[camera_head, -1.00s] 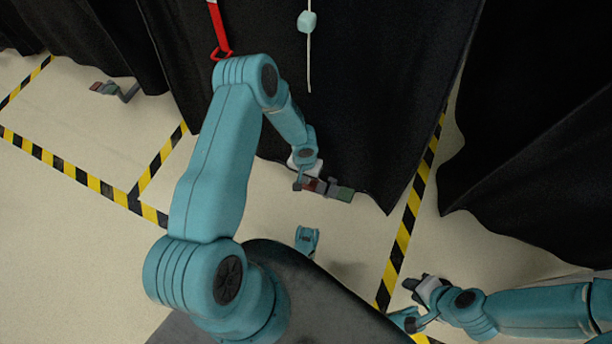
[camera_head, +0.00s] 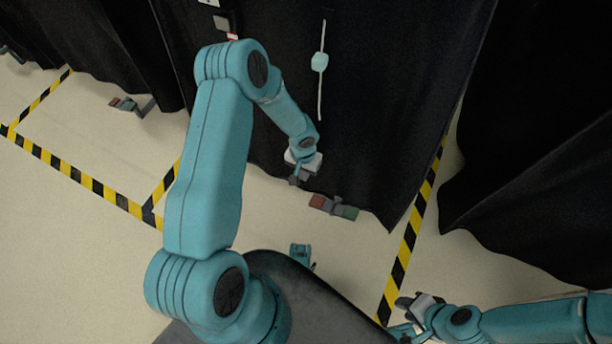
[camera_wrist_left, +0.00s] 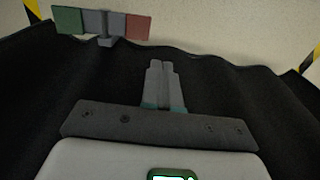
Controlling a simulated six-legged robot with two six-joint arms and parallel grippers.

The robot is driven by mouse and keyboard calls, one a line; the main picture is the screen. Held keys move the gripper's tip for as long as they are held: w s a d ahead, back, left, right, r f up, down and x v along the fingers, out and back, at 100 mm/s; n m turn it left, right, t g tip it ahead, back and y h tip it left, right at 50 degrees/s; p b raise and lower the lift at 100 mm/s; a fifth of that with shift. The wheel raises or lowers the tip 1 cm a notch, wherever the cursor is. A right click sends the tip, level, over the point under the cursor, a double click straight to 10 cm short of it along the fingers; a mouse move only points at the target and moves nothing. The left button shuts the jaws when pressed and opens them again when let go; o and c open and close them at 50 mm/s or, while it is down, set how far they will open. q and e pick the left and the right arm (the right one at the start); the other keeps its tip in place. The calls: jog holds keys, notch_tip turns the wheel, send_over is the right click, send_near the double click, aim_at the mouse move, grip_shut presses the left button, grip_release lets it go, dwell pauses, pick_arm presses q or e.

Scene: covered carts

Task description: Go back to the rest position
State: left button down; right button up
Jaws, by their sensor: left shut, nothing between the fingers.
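My left gripper (camera_head: 297,181) hangs in front of the black cover of the middle cart, up and left of a red, grey and green pedal on the floor. Its two grey fingers lie together with nothing between them in the left wrist view (camera_wrist_left: 159,66). My left arm is bent, with its elbow high. My right gripper (camera_head: 403,303) is low at the right of the head view, over the floor near the striped tape. Its fingers are too small and dark to tell how far apart they are.
The black-covered cart (camera_head: 400,90) carries a pale blue bead on a cord (camera_head: 320,62). The red-green pedal (camera_head: 333,206) sticks out under its hem and shows in the left wrist view (camera_wrist_left: 100,22). Another pedal (camera_head: 130,104) is at left. Another dark cover (camera_head: 540,170) hangs at right.

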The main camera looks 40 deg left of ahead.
pick_arm(q)
jog(key=shift+r, duration=0.1)
dwell(0.5)
jog(key=s+d+r+h, duration=0.2)
jog(key=s+d, duration=0.6)
jog(key=d, duration=0.2)
jog(key=s+d+r+h, duration=0.2)
jog(key=s+d, duration=0.5)
jog(key=d, duration=0.3)
notch_tip(320, 180, up, 28)
jog(key=p, duration=2.8)
jog(key=shift+w+a+r+m+p, duration=0.15)
jog(key=shift+a+m+p, duration=0.15)
jog(key=shift+p, duration=0.1)
